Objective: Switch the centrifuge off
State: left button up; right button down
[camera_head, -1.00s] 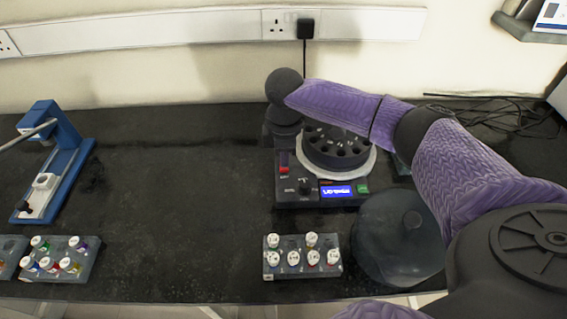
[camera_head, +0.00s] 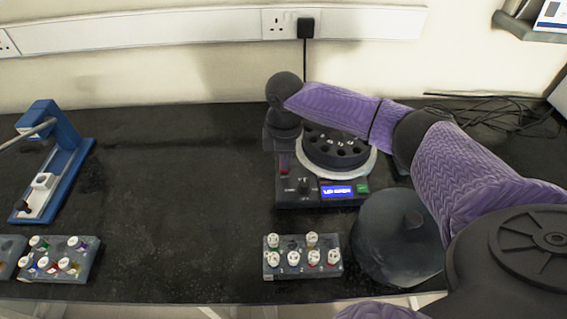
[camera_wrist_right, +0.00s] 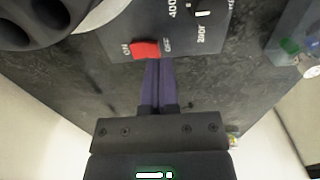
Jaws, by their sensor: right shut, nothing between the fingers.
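The centrifuge (camera_head: 291,201) stands on the dark bench at centre right, its rotor exposed and its blue display (camera_head: 337,191) lit. Its red rocker switch (camera_wrist_right: 145,49) shows in the right wrist view between the marks ON and OFF. My right gripper (camera_wrist_right: 157,62) is shut and empty, its purple fingertips right at the OFF side of the switch. I cannot tell whether they touch it. In the head view the gripper is over the left side of the centrifuge, and the switch (camera_head: 284,170) looks dark red. My left gripper is not in view.
A dark round lid (camera_head: 385,250) lies in front of the centrifuge, beside a rack (camera_head: 272,271) of capped tubes. Another tube rack (camera_head: 84,270) and a blue stand (camera_head: 68,160) are at the left. A black plug (camera_head: 306,28) sits in the wall socket. The left-centre bench is clear.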

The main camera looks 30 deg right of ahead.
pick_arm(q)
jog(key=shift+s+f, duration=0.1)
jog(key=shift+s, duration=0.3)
pick_arm(e)
jog(key=shift+f, duration=0.35)
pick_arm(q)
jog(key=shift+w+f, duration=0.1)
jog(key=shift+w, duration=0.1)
pick_arm(e)
jog(key=shift+f, duration=0.2)
